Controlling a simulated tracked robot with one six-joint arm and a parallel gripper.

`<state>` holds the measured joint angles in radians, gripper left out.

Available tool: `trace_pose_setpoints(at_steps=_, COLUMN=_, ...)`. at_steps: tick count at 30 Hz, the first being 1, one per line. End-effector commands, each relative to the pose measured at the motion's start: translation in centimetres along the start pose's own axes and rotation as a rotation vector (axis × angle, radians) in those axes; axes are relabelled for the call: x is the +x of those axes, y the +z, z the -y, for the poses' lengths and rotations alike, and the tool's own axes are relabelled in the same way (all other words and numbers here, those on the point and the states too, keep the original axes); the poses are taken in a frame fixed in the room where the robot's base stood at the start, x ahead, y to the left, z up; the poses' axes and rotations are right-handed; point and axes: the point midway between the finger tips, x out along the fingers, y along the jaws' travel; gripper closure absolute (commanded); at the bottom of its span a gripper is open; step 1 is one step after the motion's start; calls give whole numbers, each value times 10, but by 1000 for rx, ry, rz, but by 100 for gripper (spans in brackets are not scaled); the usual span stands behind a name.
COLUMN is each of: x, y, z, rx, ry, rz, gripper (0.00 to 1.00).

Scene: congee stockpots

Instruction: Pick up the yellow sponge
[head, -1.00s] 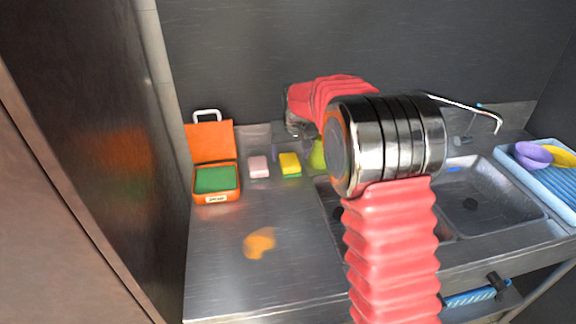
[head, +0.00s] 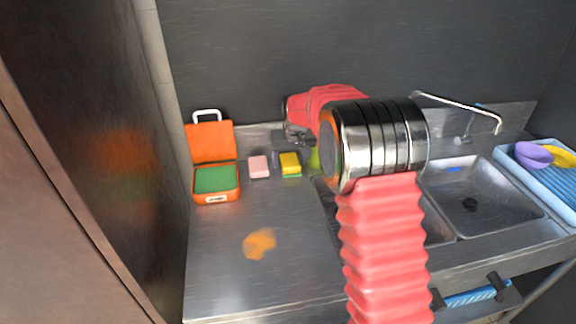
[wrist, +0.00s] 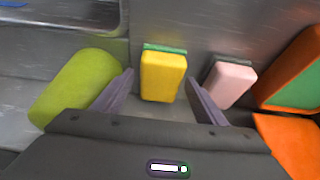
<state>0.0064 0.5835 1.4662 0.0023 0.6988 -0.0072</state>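The yellow sponge (head: 290,161), with a green layer on one face, sits on the steel counter near the back wall. In the wrist view the yellow sponge (wrist: 163,76) lies ahead of and between my gripper's spread fingers (wrist: 160,95), with a gap showing on each side. My gripper is open and holds nothing. In the head view my gripper (head: 291,150) shows only in part, close to the sponge's left and upper side; my arm hides some of that area.
A pink sponge (wrist: 230,83) stands close beside one finger, and a green-yellow object (wrist: 77,86) close to the other. An orange box (head: 229,195) with its lid open stands left. The sink (head: 478,195) and a blue rack (head: 540,183) are right. The front counter is clear except for an orange stain (head: 259,243).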

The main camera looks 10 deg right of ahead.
Motion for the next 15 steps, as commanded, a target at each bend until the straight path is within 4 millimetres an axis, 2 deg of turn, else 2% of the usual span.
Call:
trace_pose_setpoints(at_steps=2, x=0, y=0, z=0, rx=0, ry=0, rz=0, gripper=40)
trace_pose_setpoints(at_steps=15, x=0, y=0, z=0, rx=0, ry=0, rz=0, gripper=71)
